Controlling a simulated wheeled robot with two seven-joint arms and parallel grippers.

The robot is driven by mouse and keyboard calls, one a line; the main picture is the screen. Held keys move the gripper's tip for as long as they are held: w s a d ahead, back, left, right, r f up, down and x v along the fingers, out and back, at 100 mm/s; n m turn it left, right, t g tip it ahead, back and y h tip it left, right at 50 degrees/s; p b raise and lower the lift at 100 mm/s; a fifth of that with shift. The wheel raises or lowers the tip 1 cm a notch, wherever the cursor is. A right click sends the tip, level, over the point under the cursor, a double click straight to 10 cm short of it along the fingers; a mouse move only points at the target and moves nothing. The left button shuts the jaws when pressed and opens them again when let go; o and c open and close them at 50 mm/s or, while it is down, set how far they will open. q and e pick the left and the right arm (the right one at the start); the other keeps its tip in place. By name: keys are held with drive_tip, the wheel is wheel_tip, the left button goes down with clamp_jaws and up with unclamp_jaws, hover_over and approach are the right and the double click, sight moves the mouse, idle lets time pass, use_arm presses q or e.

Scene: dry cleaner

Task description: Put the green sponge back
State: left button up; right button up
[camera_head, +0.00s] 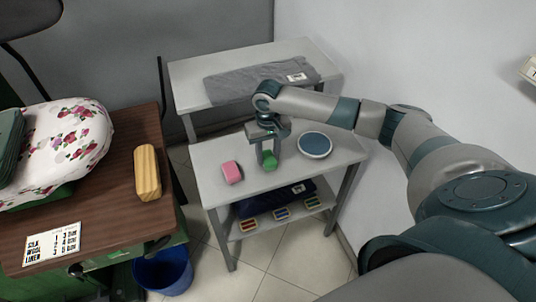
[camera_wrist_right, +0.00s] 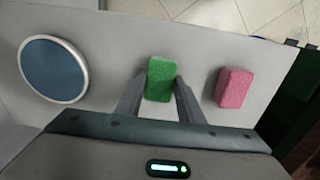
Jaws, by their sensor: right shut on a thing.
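The green sponge (camera_head: 269,160) is at the middle of the small grey table's top (camera_head: 215,158), between a pink sponge (camera_head: 231,172) and a round blue dish with a pale rim (camera_head: 314,145). My right gripper (camera_head: 266,155) points down over the table and is shut on the green sponge. In the right wrist view the green sponge (camera_wrist_right: 160,78) sits between the two fingers, with the pink sponge (camera_wrist_right: 234,87) to the right and the blue dish (camera_wrist_right: 53,69) to the left. I cannot tell whether the green sponge touches the tabletop. My left gripper is not in view.
A lower shelf (camera_head: 240,232) holds dark folded cloth and several small coloured items. Another grey table (camera_head: 190,75) with a grey cloth stands behind. At left a brown table (camera_head: 110,215) bears a yellow block (camera_head: 147,172) and a printed card (camera_head: 52,246). A blue bin (camera_head: 163,272) stands on the floor.

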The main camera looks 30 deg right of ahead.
sight(268, 157)
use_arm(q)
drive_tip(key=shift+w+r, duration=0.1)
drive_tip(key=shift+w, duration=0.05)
use_arm(e)
drive_tip(key=shift+f, duration=0.1)
drive_tip(key=o, duration=0.6)
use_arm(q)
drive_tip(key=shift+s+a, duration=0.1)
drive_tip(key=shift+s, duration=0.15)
use_arm(e)
drive_tip(key=o, duration=0.4)
drive_tip(key=shift+c, duration=0.2)
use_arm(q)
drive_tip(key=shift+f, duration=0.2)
use_arm(e)
drive_tip(key=shift+r, duration=0.35)
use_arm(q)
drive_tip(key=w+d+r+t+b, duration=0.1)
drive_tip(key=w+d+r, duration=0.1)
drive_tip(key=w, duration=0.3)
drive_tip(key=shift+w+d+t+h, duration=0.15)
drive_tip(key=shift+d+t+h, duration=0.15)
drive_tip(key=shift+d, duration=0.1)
use_arm(e)
wheel_tip(268, 157, up, 12)
drive_tip(key=shift+f, duration=0.2)
